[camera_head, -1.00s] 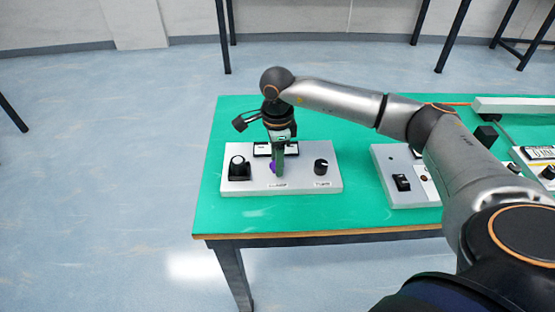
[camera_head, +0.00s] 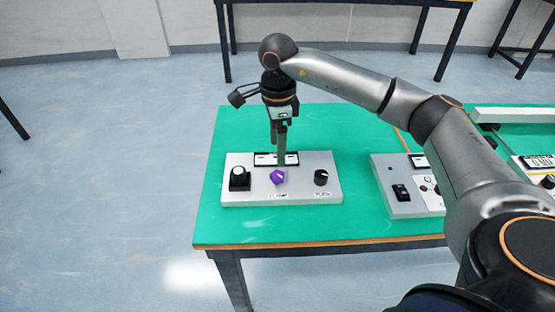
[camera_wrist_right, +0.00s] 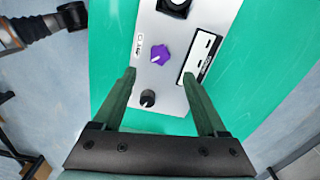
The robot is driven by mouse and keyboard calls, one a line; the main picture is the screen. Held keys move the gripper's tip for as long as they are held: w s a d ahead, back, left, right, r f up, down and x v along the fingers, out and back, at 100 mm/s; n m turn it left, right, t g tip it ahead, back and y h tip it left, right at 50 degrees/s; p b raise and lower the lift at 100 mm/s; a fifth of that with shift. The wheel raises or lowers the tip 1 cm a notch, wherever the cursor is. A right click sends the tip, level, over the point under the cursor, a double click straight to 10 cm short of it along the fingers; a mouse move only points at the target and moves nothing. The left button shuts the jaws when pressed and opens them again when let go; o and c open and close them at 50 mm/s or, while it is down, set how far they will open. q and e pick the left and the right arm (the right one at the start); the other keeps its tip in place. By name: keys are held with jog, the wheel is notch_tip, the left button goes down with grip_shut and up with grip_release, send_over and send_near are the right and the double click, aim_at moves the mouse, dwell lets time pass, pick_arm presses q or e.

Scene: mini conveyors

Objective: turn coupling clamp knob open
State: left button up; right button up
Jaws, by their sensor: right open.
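A purple knob (camera_head: 277,177) stands in the middle of a light grey panel (camera_head: 300,192) on the green table. It also shows in the right wrist view (camera_wrist_right: 159,54), with a pale pointer line towards the lower left. A small label in front of it is too blurred to read. My right gripper (camera_head: 282,160) points down above the panel, raised and apart from the purple knob. In the right wrist view its two fingers (camera_wrist_right: 160,76) are spread wide with nothing between them. My left gripper is not in view.
A black knob (camera_head: 321,177) is right of the purple one, and a black control with a white top (camera_head: 239,178) is left. A black-framed display (camera_head: 264,159) lies behind. A second panel (camera_head: 418,208) with a black switch (camera_head: 401,192) stands to the right.

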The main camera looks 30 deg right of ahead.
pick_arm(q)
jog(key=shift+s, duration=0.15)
pick_arm(e)
notch_tip(320, 180, up, 4)
jog(key=shift+f, duration=0.1)
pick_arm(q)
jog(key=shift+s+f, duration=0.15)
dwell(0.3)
